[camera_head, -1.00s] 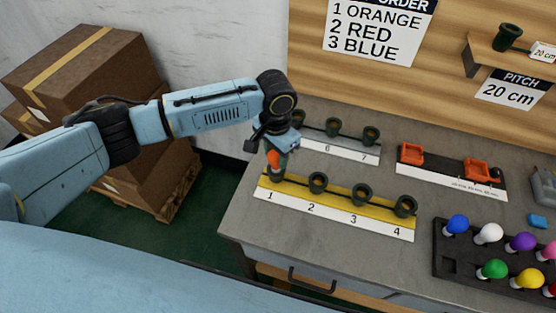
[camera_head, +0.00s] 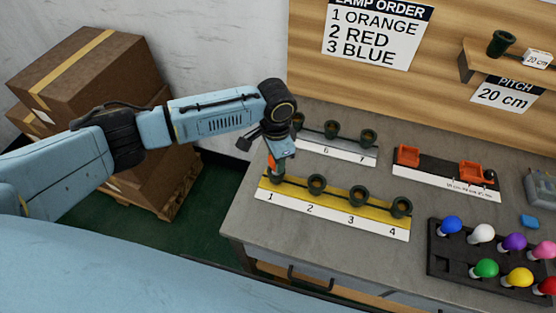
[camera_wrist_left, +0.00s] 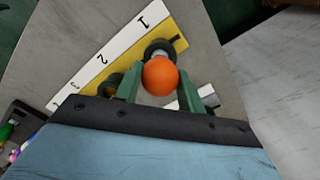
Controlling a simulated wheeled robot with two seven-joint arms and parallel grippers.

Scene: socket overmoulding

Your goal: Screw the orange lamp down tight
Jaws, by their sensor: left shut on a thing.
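The orange lamp (camera_wrist_left: 160,76) sits between the green fingers of my left gripper (camera_wrist_left: 163,92), which is shut on it. In the left wrist view the lamp is at the dark socket at number 1 (camera_wrist_left: 160,48), its silvery base just showing. In the head view the lamp (camera_head: 272,164) is mostly hidden by my left gripper (camera_head: 274,168), above socket 1 (camera_head: 276,179) on the yellow strip (camera_head: 333,208). How deep the lamp's base is in the socket cannot be told. My right gripper is not in view.
Empty sockets 2 (camera_head: 317,184), 3 (camera_head: 358,196) and 4 (camera_head: 401,207) stand along the strip. A second row (camera_head: 332,130) is behind. A black tray (camera_head: 440,262) of coloured lamps and an orange-fitted rack (camera_head: 440,177) are on the right.

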